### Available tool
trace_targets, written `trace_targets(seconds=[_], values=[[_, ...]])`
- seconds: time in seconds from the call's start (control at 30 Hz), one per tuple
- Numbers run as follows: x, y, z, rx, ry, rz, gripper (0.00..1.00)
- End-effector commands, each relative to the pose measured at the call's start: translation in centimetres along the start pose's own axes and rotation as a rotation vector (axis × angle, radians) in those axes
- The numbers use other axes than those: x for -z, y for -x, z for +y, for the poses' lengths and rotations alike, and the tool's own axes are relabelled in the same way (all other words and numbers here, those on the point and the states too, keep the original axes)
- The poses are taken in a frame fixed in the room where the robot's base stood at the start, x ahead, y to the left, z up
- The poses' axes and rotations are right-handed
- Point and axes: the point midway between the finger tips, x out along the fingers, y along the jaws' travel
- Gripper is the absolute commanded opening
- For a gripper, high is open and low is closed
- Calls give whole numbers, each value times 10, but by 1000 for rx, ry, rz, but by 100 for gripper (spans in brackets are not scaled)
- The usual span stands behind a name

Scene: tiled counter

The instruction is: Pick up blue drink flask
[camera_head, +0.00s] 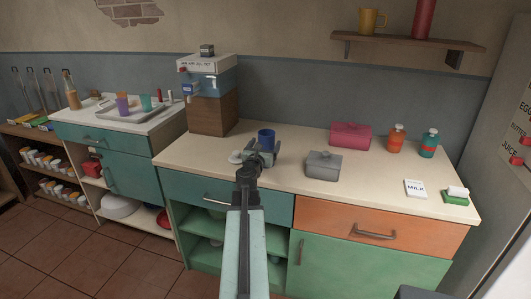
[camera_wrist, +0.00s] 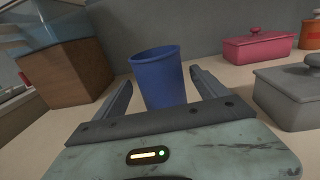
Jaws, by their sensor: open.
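A blue open-topped cup-like vessel (camera_head: 266,138) stands upright on the counter, left of the middle; it also shows in the wrist view (camera_wrist: 160,82). My gripper (camera_head: 262,156) is open just in front of it. In the wrist view the two fingers of my gripper (camera_wrist: 162,78) point toward the blue vessel, one to each side of it. Its lower front is hidden by the gripper's palm, and I cannot tell whether a finger touches it. A teal-blue bottle with an orange label (camera_head: 429,143) stands far right on the counter.
A grey lidded box (camera_head: 323,166) sits right of my gripper, with a pink box (camera_head: 351,136) behind it. A water dispenser (camera_head: 210,95) stands to the left.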

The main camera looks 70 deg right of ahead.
Motion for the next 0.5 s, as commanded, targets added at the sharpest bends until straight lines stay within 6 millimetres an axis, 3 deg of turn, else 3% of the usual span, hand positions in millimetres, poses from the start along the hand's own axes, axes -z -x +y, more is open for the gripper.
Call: trace_targets(seconds=[0.17,0.4,0.5], values=[[-2,-11,0,0,1,0,83],[-4,-51,1,-2,1,0,83],[-3,-52,0,-3,1,0,83]])
